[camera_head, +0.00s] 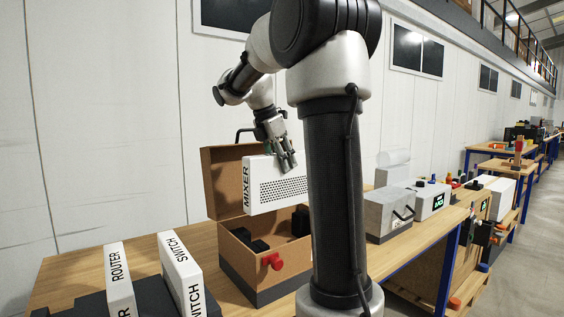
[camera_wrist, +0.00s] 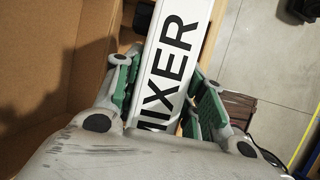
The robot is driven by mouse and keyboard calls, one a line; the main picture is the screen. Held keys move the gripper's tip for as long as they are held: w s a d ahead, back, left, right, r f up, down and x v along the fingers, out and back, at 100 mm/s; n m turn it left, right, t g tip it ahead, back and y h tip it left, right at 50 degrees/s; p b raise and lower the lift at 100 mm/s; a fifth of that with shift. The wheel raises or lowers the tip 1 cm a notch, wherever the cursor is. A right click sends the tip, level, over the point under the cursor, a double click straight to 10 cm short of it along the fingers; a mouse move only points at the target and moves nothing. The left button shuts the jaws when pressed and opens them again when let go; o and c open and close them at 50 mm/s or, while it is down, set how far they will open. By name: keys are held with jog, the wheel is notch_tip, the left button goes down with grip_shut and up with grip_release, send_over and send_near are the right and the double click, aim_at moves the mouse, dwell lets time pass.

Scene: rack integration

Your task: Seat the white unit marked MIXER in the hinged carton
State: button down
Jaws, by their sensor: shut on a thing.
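The white unit marked MIXER (camera_head: 277,187) is held upright on its long edge above the open hinged carton (camera_head: 237,270). My gripper (camera_head: 287,163) is shut on its top edge. In the wrist view, the MIXER unit (camera_wrist: 172,62) lies between the green-padded fingers of my gripper (camera_wrist: 165,100). The carton's lid stands open at the back left, and its brown inner wall (camera_wrist: 45,60) fills the left of the wrist view. My arm column hides the unit's right end and part of the carton.
White units marked ROUTER (camera_head: 119,283) and SWITCH (camera_head: 181,275) stand in a dark holder at the front left. A grey case (camera_head: 388,213) and other white boxes stand to the right of my column. The wooden tabletop (camera_head: 80,270) is bare at the left.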

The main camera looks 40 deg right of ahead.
aim_at(269, 176)
jog(key=shift+f, duration=2.85)
notch_tip(269, 176, down, 10)
jog(key=shift+r, duration=0.2)
dwell(3.5)
jog(key=c, duration=0.8)
grip_release()
jog(key=shift+s, duration=0.1)
jog(key=v, duration=1.2)
